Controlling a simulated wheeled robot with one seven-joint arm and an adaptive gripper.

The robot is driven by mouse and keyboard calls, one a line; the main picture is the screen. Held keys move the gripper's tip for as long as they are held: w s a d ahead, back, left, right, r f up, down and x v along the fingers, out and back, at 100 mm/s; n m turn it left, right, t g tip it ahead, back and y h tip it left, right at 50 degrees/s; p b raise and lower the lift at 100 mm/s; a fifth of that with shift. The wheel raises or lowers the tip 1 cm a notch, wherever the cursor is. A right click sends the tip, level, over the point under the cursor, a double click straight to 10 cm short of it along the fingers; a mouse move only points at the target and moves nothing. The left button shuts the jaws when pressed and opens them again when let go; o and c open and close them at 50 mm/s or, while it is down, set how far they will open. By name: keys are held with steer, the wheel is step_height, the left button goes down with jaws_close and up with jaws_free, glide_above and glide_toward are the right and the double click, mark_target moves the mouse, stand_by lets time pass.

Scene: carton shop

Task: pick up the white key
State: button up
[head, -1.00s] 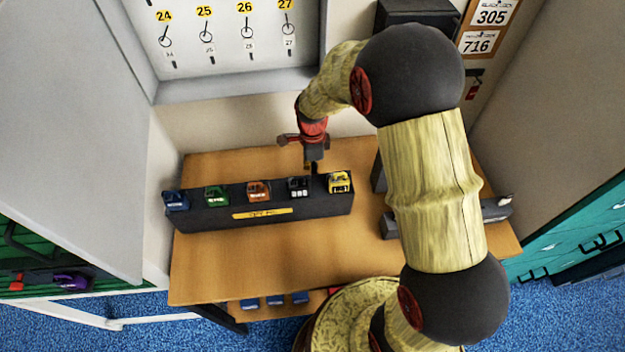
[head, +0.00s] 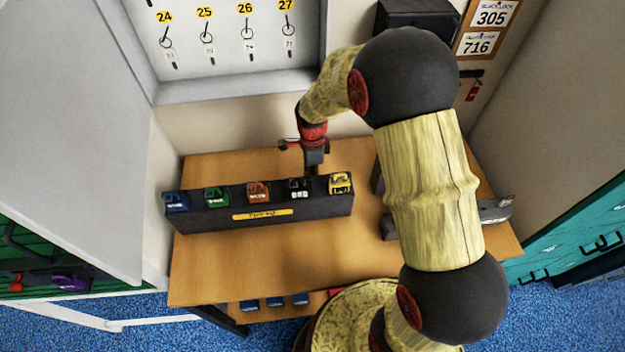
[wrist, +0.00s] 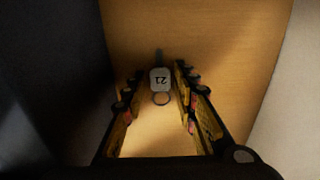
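The white key, with a white tag (wrist: 160,79) marked 21 and a small ring, lies on the wooden table top in the wrist view. A short grey shaft points away from the tag. My gripper (wrist: 159,71) is open, with one finger on each side of the tag and visible gaps between them. I cannot tell how far the fingertips are above the table. In the head view my gripper (head: 312,168) points down behind the black padlock rack (head: 200,219), and the key is hidden there.
The rack carries blue, green, orange, black and yellow padlocks; the yellow padlock (head: 340,183) is close to my gripper. A dark surface borders the left of the wrist view, a pale wall the right. A key board (head: 235,60) hangs above the table (head: 270,270), whose front is clear.

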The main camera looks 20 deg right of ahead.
steer(key=c, duration=0.5)
step_height(320, 180, up, 10)
steer(key=p, duration=0.2)
